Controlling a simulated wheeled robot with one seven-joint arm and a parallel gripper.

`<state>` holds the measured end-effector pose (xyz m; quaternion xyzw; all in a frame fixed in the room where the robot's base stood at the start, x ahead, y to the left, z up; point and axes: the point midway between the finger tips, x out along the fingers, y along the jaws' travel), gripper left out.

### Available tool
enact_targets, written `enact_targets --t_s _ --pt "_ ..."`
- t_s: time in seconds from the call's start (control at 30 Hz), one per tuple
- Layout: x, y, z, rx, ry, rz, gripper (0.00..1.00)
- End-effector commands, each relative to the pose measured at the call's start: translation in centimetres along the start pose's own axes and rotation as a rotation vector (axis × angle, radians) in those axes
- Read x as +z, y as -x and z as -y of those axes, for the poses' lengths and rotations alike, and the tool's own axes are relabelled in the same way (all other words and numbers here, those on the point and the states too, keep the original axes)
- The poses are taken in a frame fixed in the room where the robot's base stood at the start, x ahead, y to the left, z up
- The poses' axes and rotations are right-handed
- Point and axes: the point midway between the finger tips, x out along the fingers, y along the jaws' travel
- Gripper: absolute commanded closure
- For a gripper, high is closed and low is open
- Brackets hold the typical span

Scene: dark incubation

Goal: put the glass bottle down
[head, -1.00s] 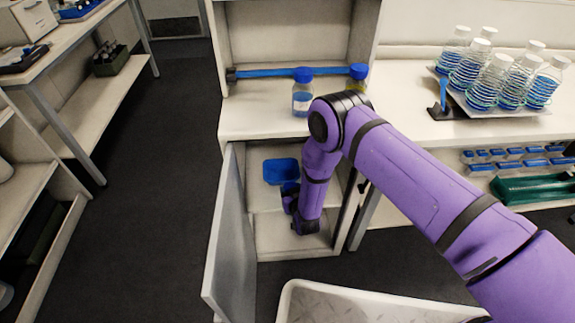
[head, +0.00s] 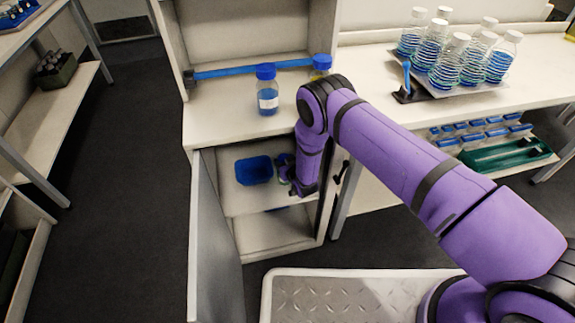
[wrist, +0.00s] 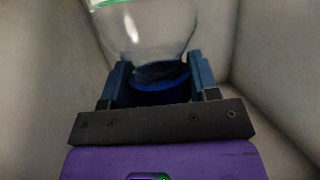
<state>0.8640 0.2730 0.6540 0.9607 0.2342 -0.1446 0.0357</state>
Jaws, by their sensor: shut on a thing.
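My gripper (wrist: 160,76) is shut on the blue neck or cap of a clear glass bottle (wrist: 142,32) in the wrist view. The bottle's clear body extends beyond the fingers, and its far end is cut off by the top edge. In the head view my gripper (head: 284,176) is inside the open cabinet, at the upper shelf (head: 238,203), right of a blue tray (head: 254,170). My wrist hides most of the bottle there. I cannot tell whether the bottle touches the shelf.
The cabinet door (head: 215,245) stands open on the left. On the counter above are a blue-capped bottle (head: 267,98) and a yellowish one (head: 320,68). A rack of bottles (head: 470,88) stands at right. Pale cabinet walls are close around my gripper.

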Motion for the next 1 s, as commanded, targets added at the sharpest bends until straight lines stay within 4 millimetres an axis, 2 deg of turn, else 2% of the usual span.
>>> enact_targets --t_s 0.27,0.4,0.5,0.97,1.0 --pt "-0.2 -1.1 -2.0 0.001 0.0 -0.002 1.0" --pt "2.0 -1.6 -1.8 -0.002 0.0 0.001 1.0" --pt "2.9 -1.9 -1.8 -0.001 -0.001 0.0 1.0" --pt "3.5 -2.1 -1.8 0.0 -0.001 0.0 1.0" --pt "3.5 -2.1 -1.8 0.0 -0.001 0.001 0.38"
